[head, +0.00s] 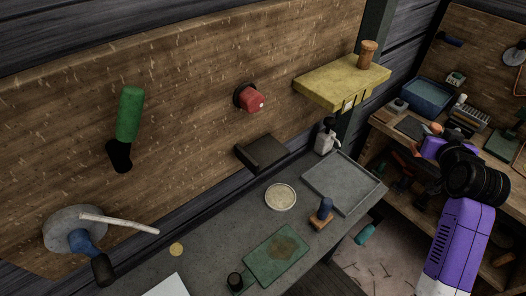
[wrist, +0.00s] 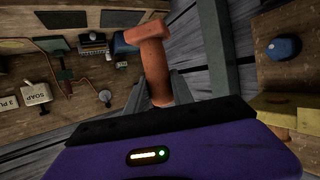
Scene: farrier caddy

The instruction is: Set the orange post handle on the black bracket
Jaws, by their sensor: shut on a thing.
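The orange post handle (wrist: 154,68) is in my gripper (wrist: 158,98), seen in the wrist view. It is a brownish-orange post with a wider crosspiece at its far end, and its near end is hidden between the grey fingers. In the head view my gripper (head: 424,146) is at the right, in front of the far workbench, with a small orange part of the handle (head: 437,128) showing beside it. The black bracket (head: 264,151) is a dark block on the wooden wall board, left of my gripper and well apart from it. I cannot make it out in the wrist view.
A yellow shelf (head: 342,81) with a brown knob-topped post (head: 367,54) juts out right of the bracket. A red knob (head: 252,99) is above the bracket. The grey bench (head: 227,223) below holds a tray (head: 343,181), a round dish (head: 281,196) and a green mat (head: 262,268).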

